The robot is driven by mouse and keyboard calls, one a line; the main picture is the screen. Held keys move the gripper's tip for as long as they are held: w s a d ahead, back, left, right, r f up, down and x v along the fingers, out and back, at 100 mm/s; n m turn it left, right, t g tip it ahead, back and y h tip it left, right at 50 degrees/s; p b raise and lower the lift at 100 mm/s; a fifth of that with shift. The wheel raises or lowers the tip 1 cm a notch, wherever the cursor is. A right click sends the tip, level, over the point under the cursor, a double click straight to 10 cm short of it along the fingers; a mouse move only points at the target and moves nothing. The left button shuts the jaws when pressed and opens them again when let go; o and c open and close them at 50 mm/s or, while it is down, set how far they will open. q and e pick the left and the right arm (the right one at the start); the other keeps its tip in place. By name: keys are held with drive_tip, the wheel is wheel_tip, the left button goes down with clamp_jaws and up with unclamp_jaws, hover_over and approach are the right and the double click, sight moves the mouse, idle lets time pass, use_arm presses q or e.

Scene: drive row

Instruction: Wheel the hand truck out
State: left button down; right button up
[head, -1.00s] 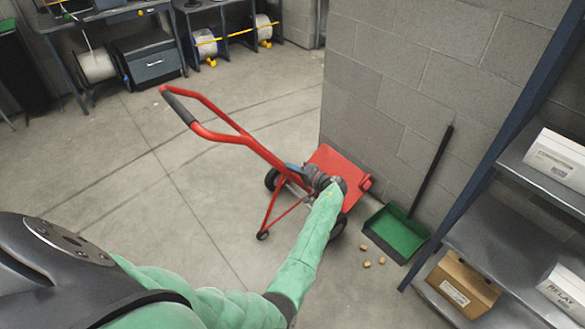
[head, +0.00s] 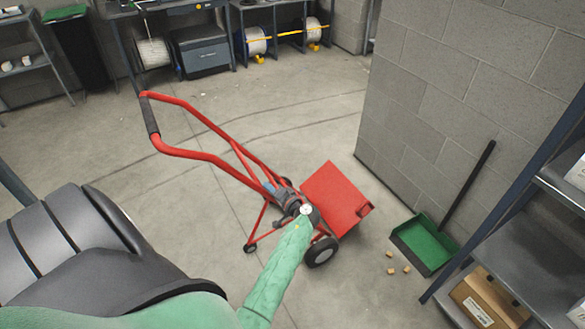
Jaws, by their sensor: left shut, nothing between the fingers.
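The red hand truck (head: 222,134) stands on the concrete floor, tilted back on its wheels, with its handle and dark grip (head: 149,116) toward the upper left. Its flat red toe plate (head: 335,197) points right, clear of the block wall. A small rear caster (head: 250,247) is close to or on the floor. My left arm reaches in from the bottom, and my left gripper (head: 272,190) is at the truck's lower frame. Its fingers are small and partly hidden by the wrist; they are shut with nothing between them. I cannot tell whether they touch the frame. My right gripper is not in view.
A grey block wall (head: 450,90) stands right of the truck. A green dustpan (head: 424,245), several small tan blocks (head: 391,268) and a shelf with a cardboard box (head: 488,300) are at the lower right. Benches (head: 200,50) line the back. Floor left of the handle is open.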

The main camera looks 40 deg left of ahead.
use_arm(q)
drive_tip(key=s+a, duration=0.3)
drive_tip(key=s, duration=0.5)
drive_tip(key=s+a+b, duration=0.1)
drive_tip(key=s+a, duration=0.3)
drive_tip(key=s, duration=0.5)
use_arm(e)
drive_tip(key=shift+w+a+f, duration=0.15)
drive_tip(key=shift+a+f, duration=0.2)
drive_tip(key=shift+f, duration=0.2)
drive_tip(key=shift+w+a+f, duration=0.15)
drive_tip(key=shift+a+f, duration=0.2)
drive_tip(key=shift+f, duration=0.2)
use_arm(q)
drive_tip(key=shift+s+a+f, duration=0.1)
drive_tip(key=shift+s, duration=0.05)
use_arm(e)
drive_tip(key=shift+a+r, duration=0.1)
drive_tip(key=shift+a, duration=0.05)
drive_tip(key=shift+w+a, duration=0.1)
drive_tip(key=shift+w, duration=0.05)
